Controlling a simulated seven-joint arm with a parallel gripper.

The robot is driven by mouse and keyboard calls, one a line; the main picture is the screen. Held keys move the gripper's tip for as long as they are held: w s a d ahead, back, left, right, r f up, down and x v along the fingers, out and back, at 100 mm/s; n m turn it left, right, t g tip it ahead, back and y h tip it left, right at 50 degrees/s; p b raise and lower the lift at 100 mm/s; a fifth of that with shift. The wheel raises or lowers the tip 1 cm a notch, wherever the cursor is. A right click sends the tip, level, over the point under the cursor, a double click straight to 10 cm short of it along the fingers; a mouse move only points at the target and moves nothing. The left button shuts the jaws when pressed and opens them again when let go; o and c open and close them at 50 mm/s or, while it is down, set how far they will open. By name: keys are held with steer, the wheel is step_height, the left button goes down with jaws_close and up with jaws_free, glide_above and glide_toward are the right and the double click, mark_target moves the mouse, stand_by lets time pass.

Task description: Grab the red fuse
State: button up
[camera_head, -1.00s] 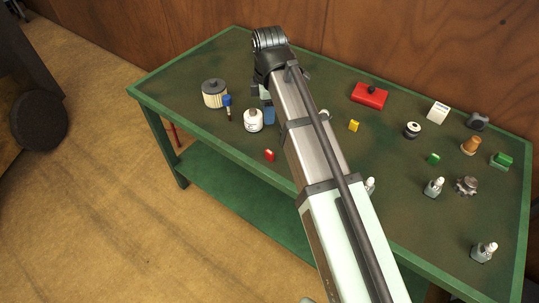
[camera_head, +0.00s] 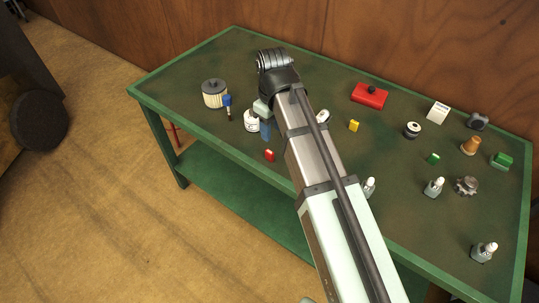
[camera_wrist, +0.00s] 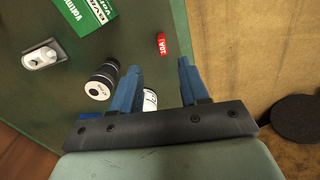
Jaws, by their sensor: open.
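The red fuse (camera_head: 269,155) lies near the front edge of the green table, left of my arm in the head view. In the wrist view the red fuse (camera_wrist: 161,43), marked 10A, lies on the table beyond my fingertips, roughly in line with the gap between them. My gripper (camera_wrist: 159,66) is open, with its two blue fingers apart and not touching the fuse. In the head view one blue finger shows beside the arm, behind the fuse; the rest is hidden.
A white jar (camera_head: 251,121) stands close to my gripper and shows partly between the fingers in the wrist view. A black-and-white cylinder (camera_wrist: 103,82) and a green box (camera_wrist: 88,12) are nearby. A yellow fuse (camera_head: 354,125) lies right of the arm. The table edge is close to the red fuse.

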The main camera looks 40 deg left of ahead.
glide_above(269, 152)
steer(key=f, duration=0.6)
steer(key=shift+w+d, duration=0.2)
steer(key=shift+d, duration=0.2)
steer(key=shift+s+a+f, duration=0.1)
steer(key=shift+a+f, duration=0.1)
steer(key=shift+f, duration=1.1)
steer(key=shift+a+f, duration=0.2)
steer(key=shift+f, duration=1.05)
jaws_close()
